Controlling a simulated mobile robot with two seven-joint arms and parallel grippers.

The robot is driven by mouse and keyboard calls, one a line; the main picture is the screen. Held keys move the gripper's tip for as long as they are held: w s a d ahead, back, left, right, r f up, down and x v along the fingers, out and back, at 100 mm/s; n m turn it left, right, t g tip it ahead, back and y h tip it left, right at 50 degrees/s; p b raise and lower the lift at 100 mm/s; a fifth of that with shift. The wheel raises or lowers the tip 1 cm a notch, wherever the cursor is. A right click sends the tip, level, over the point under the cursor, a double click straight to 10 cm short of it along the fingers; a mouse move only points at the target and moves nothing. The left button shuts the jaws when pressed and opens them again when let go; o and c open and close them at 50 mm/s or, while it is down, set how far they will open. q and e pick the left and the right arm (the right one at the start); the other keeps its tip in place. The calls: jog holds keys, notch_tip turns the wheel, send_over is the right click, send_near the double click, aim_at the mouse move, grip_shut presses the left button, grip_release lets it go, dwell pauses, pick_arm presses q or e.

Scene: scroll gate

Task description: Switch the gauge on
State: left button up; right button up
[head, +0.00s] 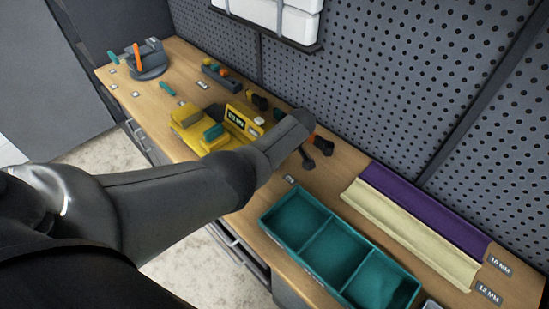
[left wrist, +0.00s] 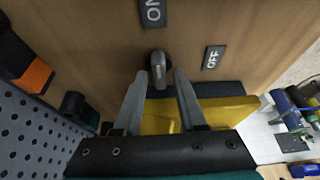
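The gauge is a yellow device (head: 205,128) with a small display, on the wooden bench in the head view. Part of its yellow body (left wrist: 155,122) shows behind my fingers in the left wrist view. A small grey switch lever (left wrist: 158,66) stands on the bench, with an ON label (left wrist: 153,12) above it and an OFF label (left wrist: 213,58) to its right. My left gripper (left wrist: 161,80) is open, with one fingertip on each side of the lever; contact is unclear. My right gripper is not in view.
A teal three-part tray (head: 330,247) and purple (head: 425,207) and cream strips (head: 410,237) lie to the right. Dark and orange tools (head: 322,146) stand beside my arm. A perforated wall (head: 400,90) bounds the back. A vise-like fixture (head: 148,60) sits far left.

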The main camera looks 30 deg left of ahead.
pick_arm(q)
jog(key=shift+o, duration=0.6)
jog(key=shift+d, duration=0.1)
jog(key=shift+r, duration=0.2)
jog(key=p+v, duration=0.3)
jog(key=v, duration=0.1)
jog(key=shift+d+r, duration=0.15)
jog(key=shift+r, duration=0.2)
jog(key=p+v, duration=0.1)
jog(key=v, duration=0.9)
jog(key=shift+p, duration=0.3)
jog(key=shift+s, duration=0.15)
